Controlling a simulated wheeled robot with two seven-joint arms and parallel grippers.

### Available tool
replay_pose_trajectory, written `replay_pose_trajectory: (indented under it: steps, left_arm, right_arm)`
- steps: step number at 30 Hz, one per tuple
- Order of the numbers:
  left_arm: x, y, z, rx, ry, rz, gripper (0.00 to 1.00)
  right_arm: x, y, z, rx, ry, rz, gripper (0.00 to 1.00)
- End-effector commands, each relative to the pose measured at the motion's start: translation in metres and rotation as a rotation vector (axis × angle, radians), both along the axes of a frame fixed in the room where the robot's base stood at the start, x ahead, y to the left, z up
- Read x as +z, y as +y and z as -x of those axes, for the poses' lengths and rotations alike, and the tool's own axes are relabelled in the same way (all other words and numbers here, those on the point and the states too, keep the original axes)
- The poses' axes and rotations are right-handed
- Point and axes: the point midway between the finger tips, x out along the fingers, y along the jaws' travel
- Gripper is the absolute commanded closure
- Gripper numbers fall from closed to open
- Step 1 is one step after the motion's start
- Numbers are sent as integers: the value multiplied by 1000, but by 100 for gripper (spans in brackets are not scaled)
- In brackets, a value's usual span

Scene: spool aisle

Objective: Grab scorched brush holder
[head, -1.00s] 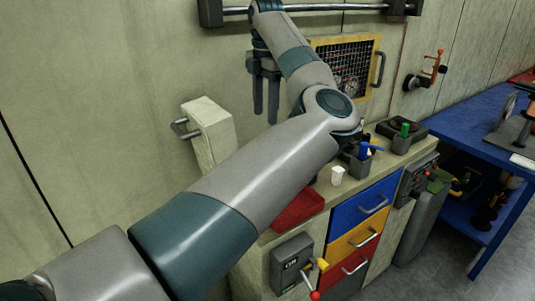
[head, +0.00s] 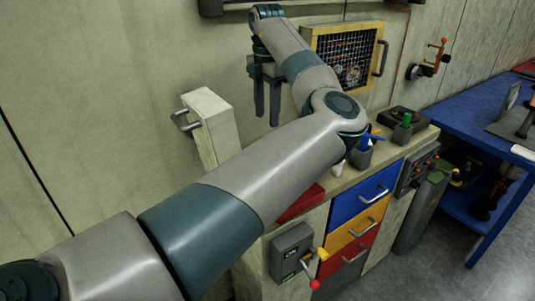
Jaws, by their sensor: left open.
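Two dark grey holders stand on the counter; I cannot tell which one is scorched. The nearer holder (head: 361,158) has blue items in it and stands just right of my left arm, partly behind it. My right gripper is out of view.
My left arm hides part of the counter, a white cup (head: 338,170) and a red tray (head: 301,204). A yellow-framed caged box (head: 377,48) stands behind. Blue, yellow and red drawers (head: 362,198) are below. A blue bench (head: 465,118) is at right.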

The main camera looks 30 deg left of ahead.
Motion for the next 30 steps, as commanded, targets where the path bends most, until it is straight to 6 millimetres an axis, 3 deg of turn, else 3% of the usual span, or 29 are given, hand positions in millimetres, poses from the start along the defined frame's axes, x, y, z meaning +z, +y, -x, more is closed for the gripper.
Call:
replay_pose_trajectory:
  steps: [4,12,30]
  left_arm:
    - [-26,-1,0,0,3,2,53]
    - [-63,0,0,0,1,0,53]
    - [-77,-1,0,0,0,1,53]
  right_arm:
    - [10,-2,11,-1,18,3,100]
    - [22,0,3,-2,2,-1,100]
    - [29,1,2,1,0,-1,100]
